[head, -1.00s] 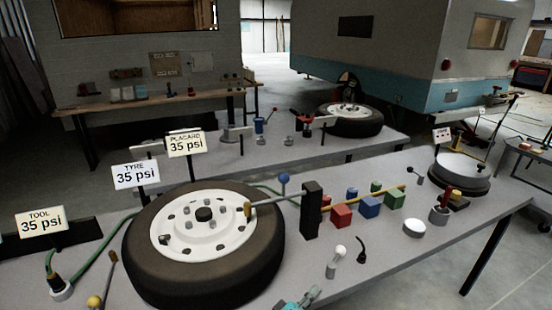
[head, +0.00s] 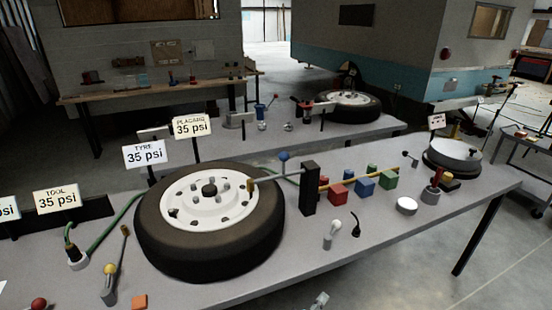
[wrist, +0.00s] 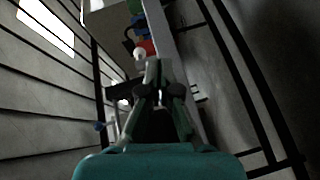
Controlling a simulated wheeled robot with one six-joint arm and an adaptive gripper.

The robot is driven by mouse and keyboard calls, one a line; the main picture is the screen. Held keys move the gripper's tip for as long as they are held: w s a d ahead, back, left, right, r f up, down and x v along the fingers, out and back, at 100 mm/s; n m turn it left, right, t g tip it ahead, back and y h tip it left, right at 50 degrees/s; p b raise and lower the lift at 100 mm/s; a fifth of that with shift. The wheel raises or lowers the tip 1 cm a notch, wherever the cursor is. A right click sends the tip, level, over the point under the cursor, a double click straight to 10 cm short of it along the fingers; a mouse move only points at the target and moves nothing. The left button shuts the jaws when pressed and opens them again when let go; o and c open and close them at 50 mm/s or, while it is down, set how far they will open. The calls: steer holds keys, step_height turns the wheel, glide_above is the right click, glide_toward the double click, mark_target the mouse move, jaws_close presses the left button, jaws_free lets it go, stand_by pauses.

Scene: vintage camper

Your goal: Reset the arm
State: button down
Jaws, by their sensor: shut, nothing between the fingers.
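My gripper (wrist: 158,68) shows in the middle of the wrist view, with its two fingers brought together and nothing between them. Beyond the fingertips, small coloured blocks on the bench appear near the top of the wrist view. In the head view only a small pale piece of my arm shows at the bottom edge, right of the tyre. The gripper is apart from the bench objects as far as I can see.
Open floor (head: 500,240) lies right of the bench.

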steer(key=s+d+f+y, duration=0.5)
steer(key=s+f, duration=0.5)
steer(key=s, duration=0.2)
steer(key=s+f+g+y, duration=0.1)
steer(key=s+f+y, duration=0.15)
steer(key=s, duration=0.95)
steer(key=s+r+m+y, duration=0.3)
steer(key=s+r, duration=0.5)
steer(key=s, duration=0.5)
steer(key=s+d+r+m+t, duration=0.1)
steer(key=s+r+m, duration=0.4)
steer(key=r, duration=0.7)
steer(key=shift+s+r+t+h, duration=0.35)
steer(key=shift+s+t, duration=0.55)
steer(key=shift+s, duration=0.3)
